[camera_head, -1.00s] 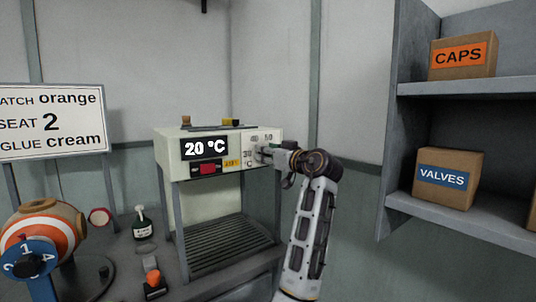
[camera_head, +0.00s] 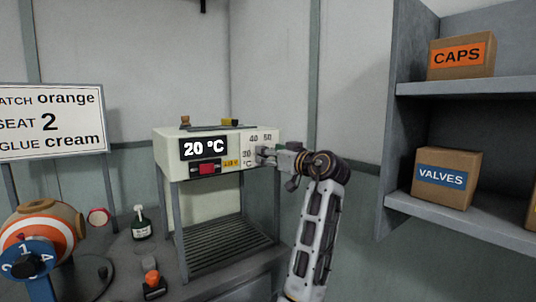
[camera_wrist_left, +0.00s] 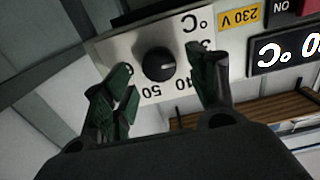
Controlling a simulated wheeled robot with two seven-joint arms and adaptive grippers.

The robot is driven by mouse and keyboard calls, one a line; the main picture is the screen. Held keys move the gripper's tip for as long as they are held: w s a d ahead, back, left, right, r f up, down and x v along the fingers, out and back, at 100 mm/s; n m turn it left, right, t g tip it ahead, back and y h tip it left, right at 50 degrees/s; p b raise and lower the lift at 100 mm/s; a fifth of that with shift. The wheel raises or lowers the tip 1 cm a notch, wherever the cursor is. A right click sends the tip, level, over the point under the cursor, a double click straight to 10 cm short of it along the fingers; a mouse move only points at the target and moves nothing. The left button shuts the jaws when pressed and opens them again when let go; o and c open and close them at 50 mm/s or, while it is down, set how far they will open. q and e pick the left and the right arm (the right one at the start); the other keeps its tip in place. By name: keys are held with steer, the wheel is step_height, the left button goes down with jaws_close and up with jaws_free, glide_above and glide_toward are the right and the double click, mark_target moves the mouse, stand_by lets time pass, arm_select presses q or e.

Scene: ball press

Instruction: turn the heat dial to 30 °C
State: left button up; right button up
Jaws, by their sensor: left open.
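The black round heat dial (camera_wrist_left: 158,64) sits on the white panel of the press (camera_head: 218,146); the left wrist view shows it upside down. Its white mark points to the picture's right. Numbers 40 and 50 show around it; a finger partly covers the marks on the right. The display (camera_head: 204,148) reads 20 °C. My left gripper (camera_head: 262,154) is in front of the panel's right part. In the left wrist view the gripper (camera_wrist_left: 165,92) is open, its green-padded fingers either side of the dial, with visible gaps. My right gripper is not in view.
A red switch (camera_head: 208,169) is under the display. A shelf (camera_head: 450,85) with boxes stands at right.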

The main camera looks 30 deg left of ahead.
arm_select(q)
steer(key=shift+v, duration=2.65)
